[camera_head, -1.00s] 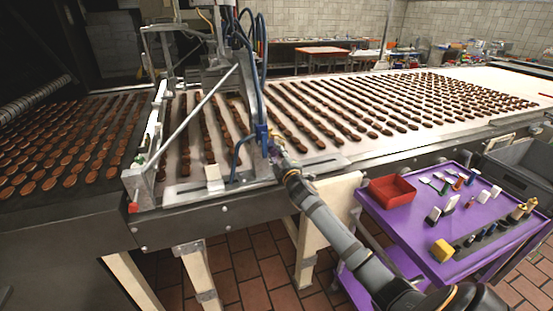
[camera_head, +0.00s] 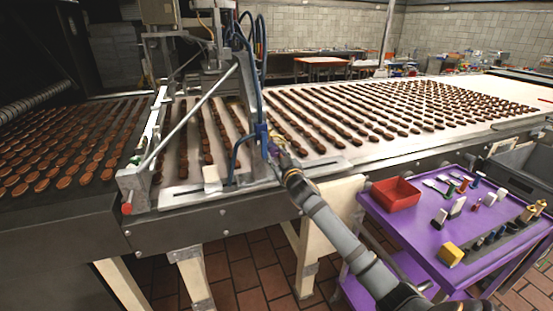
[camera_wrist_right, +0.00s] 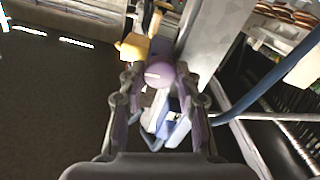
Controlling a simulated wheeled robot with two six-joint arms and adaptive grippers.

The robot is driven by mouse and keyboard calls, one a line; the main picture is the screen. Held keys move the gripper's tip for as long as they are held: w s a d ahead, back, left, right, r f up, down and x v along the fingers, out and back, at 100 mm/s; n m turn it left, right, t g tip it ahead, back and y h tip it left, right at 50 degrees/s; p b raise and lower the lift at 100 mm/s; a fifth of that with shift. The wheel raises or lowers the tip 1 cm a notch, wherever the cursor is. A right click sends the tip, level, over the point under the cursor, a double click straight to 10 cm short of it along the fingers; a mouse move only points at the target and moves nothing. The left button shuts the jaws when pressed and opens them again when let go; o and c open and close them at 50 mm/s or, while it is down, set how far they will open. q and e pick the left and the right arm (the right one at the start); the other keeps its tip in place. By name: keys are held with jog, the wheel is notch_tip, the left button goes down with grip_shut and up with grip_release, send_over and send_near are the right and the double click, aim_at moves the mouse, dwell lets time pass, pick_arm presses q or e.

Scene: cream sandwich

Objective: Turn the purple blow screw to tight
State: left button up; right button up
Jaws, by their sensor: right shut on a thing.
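The purple blow screw (camera_wrist_right: 158,74) shows in the right wrist view as a round purple knob with a small pale mark on its face. My right gripper (camera_wrist_right: 160,98) has its fingers on either side of the knob and is shut on it. In the head view my right gripper (camera_head: 277,152) is at the blue clamp (camera_head: 261,133) on the machine above the belt. The knob is too small and covered there to make out its turn. My left gripper is not in view.
Blue hoses (camera_head: 262,60) and a slanted metal bar (camera_head: 195,115) stand close to my right gripper. Rows of brown biscuits lie on the conveyor (camera_head: 455,130). A purple cart (camera_head: 405,228) with a red tray (camera_head: 395,194) and a yellow block (camera_head: 450,254) stands at the right.

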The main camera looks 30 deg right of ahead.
jog(key=shift+f+m, duration=0.2)
jog(key=shift+m, duration=0.4)
jog(key=o, duration=0.9)
jog(key=shift+r, duration=0.1)
jog(key=v, duration=1.2)
jog(key=shift+r, duration=0.1)
